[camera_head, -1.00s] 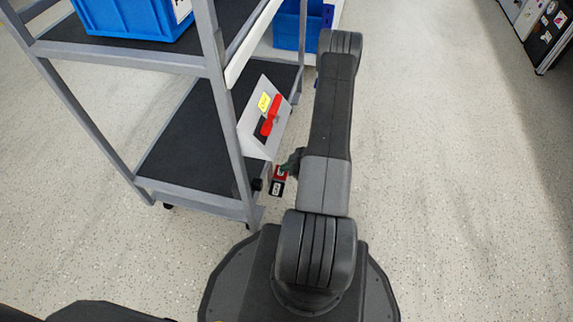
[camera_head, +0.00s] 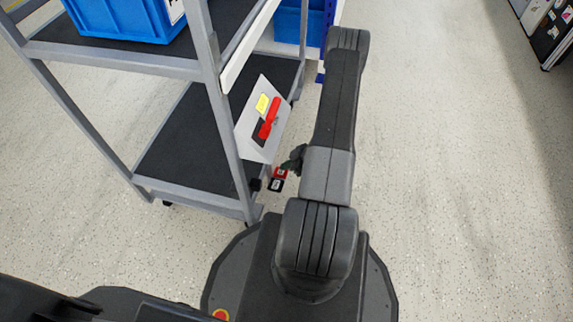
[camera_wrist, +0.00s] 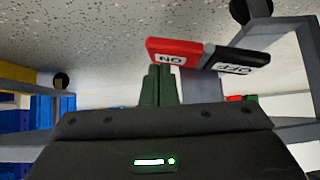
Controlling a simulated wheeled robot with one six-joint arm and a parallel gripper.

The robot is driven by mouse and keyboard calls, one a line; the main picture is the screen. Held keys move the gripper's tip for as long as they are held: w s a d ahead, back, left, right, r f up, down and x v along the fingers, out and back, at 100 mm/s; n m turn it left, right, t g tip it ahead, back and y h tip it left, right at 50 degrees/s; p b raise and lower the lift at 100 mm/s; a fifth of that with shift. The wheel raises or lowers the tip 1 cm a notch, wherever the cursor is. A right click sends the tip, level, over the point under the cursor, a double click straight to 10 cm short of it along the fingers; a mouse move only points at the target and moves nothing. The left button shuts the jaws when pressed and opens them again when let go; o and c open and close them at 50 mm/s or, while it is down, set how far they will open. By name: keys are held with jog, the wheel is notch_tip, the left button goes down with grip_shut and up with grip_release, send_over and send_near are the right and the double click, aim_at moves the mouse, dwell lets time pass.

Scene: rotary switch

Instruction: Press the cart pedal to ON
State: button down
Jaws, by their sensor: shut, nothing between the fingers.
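The cart pedal has a red ON half (camera_head: 280,173) and a black OFF half (camera_head: 276,184). It sits low at the cart's near right corner. In the wrist view the ON half (camera_wrist: 172,50) and OFF half (camera_wrist: 236,60) appear side by side with upside-down lettering. My gripper (camera_head: 293,160) is beside the red half in the head view. In the wrist view its green fingers (camera_wrist: 157,84) are shut together and empty, and their tips overlap the edge of the red half. I cannot tell whether they touch it.
The grey cart (camera_head: 190,191) has dark shelves and a blue bin (camera_head: 125,20) on top. A tilted white panel with a red rotary handle (camera_head: 269,118) is on its side, close to my arm. Open speckled floor (camera_head: 450,170) lies to the right.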

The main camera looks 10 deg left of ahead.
jog(key=shift+w+f, duration=0.15)
jog(key=shift+f, duration=0.2)
dwell(0.5)
